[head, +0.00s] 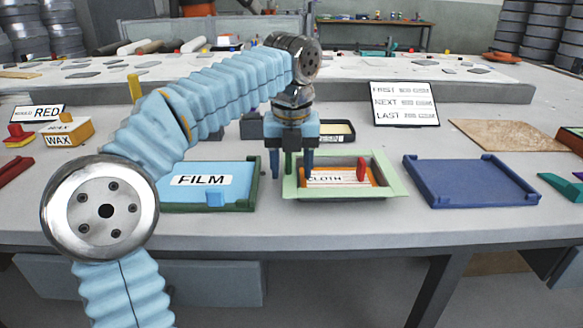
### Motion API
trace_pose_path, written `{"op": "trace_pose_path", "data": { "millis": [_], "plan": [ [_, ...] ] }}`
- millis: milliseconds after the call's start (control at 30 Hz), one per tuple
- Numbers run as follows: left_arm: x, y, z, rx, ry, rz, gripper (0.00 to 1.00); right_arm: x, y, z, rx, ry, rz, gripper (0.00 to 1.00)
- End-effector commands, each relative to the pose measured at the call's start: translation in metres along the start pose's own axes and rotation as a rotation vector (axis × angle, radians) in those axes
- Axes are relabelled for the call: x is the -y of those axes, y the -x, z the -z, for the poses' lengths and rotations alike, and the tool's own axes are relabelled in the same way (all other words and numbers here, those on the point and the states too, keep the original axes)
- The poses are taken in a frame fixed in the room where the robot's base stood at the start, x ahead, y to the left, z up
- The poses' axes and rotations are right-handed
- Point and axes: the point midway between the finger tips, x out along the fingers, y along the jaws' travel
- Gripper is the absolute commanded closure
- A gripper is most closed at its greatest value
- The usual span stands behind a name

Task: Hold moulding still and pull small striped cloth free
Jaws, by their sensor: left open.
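A pale green moulding (393,180) like a shallow tray sits on the grey table, right of centre. A small orange and white striped cloth (340,184) marked CLOTH lies in it, with an upright red tab (361,169) near its right end. My left gripper (291,174) points down at the moulding's left side, open. One finger shows left of the moulding and the other in front of its inside and the cloth's left end. I cannot tell whether the fingers touch the moulding. My right gripper is out of view.
A green tray with a blue FILM sheet (225,180) is on the left, partly behind my arm. An empty blue tray (470,182) is on the right. A FIRST/NEXT/LAST sign (404,104), a brown board (515,138) and a yellow WAX block (66,133) stand farther back.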

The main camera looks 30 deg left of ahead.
Motion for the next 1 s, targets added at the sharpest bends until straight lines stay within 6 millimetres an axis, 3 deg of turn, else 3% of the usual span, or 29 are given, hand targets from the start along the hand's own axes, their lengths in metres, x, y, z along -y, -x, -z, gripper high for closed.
{"op": "trace_pose_path", "data": {
  "millis": [100,433,1000],
  "plan": [
    [0.0000,0.0004,0.0000,0.000,0.000,0.000,0.49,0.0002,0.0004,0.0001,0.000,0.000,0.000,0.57],
    [0.0001,0.0004,0.0000,0.000,0.000,0.000,0.99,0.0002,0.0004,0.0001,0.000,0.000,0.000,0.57],
    [0.0001,0.0003,0.0001,-0.001,0.000,0.000,1.00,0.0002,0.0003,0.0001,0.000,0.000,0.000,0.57]
  ]
}}
